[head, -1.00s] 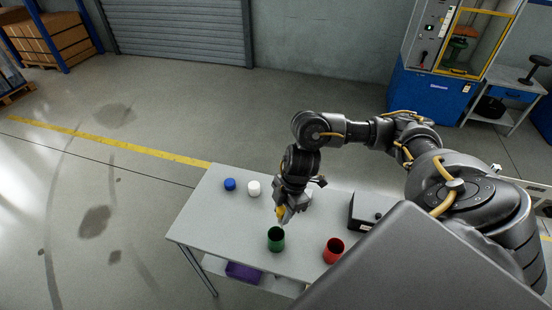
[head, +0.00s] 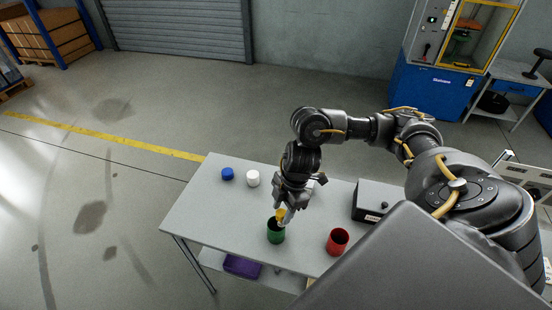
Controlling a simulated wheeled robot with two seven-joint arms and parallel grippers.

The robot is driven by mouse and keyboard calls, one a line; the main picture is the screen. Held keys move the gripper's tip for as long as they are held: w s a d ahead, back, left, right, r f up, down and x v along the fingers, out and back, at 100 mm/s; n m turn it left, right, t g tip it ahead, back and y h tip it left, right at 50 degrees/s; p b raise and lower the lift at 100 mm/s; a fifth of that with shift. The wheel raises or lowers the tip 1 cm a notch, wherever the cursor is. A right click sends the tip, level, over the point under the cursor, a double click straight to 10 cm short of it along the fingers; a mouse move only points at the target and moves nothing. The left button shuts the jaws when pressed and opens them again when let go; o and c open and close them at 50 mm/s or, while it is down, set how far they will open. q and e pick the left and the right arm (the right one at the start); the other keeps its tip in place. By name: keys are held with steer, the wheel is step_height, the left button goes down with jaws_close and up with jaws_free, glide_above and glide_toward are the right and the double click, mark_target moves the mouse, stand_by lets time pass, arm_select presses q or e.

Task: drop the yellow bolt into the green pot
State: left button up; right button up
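The green pot (head: 276,236) stands upright near the front edge of the grey table. The yellow bolt (head: 281,215) is at my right gripper (head: 284,216), just above the pot's mouth. The gripper points down over the pot and appears shut on the bolt. The bolt's lower end overlaps the pot's rim in the picture; I cannot tell whether it is inside. My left gripper is not in view.
On the table (head: 215,215), a red pot (head: 337,242) stands to the right, with a dark box (head: 376,201) behind it. A blue cap-like object (head: 227,174) and a white one (head: 253,178) sit at the back left. A purple bin (head: 242,266) is on the lower shelf.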

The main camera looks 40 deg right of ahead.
steer(key=shift+o, duration=1.3)
steer(key=p+v, duration=0.1)
steer(key=v, duration=0.9)
steer(key=shift+r, duration=0.35)
steer(key=shift+d, duration=0.15)
